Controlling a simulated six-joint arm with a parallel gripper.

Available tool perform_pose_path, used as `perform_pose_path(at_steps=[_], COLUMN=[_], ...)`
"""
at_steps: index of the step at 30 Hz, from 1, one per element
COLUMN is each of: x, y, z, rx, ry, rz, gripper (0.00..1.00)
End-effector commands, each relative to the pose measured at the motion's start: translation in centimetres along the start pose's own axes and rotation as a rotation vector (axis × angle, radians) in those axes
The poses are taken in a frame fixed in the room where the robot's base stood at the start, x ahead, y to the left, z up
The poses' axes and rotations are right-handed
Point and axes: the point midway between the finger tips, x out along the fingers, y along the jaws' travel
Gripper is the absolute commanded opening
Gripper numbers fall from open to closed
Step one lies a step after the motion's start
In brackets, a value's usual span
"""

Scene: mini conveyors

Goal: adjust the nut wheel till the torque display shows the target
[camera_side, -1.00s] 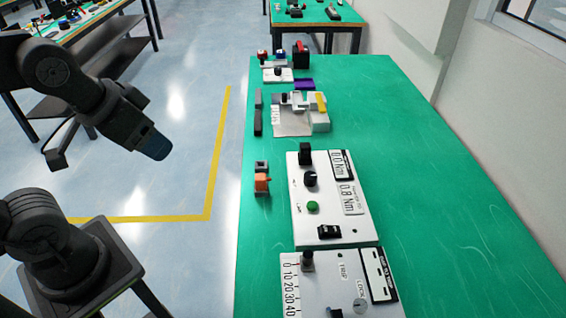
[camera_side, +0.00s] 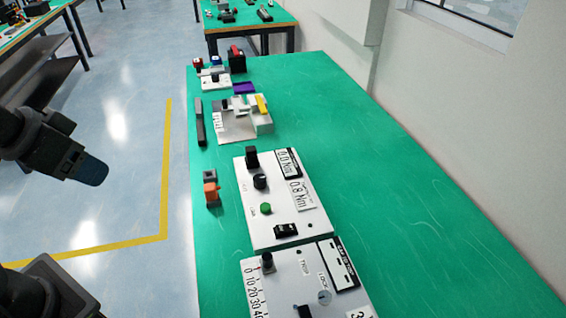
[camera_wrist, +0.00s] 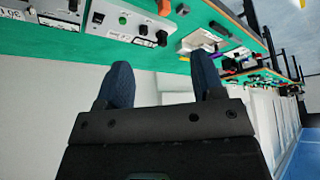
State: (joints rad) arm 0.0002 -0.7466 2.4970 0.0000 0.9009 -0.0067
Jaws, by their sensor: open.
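The white torque panel (camera_side: 278,225) lies on the green bench in the side view. Its display (camera_side: 288,163) appears to read 0.0 Nm, and a label below (camera_side: 300,192) reads 0.8 Nm. A round black knob (camera_side: 260,181), which may be the nut wheel, stands on the panel between a black block (camera_side: 251,157) and a green button (camera_side: 266,208). My gripper (camera_side: 92,171) is left of the bench, over the floor, well apart from the panel. In the wrist view my gripper (camera_wrist: 160,64) is open and empty, its blue fingers spread; part of the panel (camera_wrist: 108,27) shows beyond them.
A second panel with a scale (camera_side: 285,285) lies in front of the torque panel. A small orange-topped part (camera_side: 211,192) stands left of it. A grey fixture (camera_side: 236,124) and small boxes are farther back. The bench's right side is clear; a wall runs beyond it.

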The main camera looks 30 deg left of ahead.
Motion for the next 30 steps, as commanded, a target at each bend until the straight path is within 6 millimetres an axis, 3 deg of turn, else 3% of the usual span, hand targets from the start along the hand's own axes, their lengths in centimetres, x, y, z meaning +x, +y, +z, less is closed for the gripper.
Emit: perform_pose_path(at_steps=[5,10,14,21,27,30], x=[0.1,1.3,3.4,9.8,17.0,20.7], y=[0.3,1.3,2.2,4.6,6.9,8.0], z=[-2.7,-8.2,-12.3,-18.6,-21.9,-22.6], rx=[-0.142,-0.449,-0.703,-1.165,-1.541,-1.709], ry=[-0.040,-0.119,-0.178,-0.269,-0.314,-0.320], rz=[0.003,-0.012,-0.045,-0.155,-0.292,-0.366], gripper=[0.62,0.62,0.62,0.62,0.62,0.62])
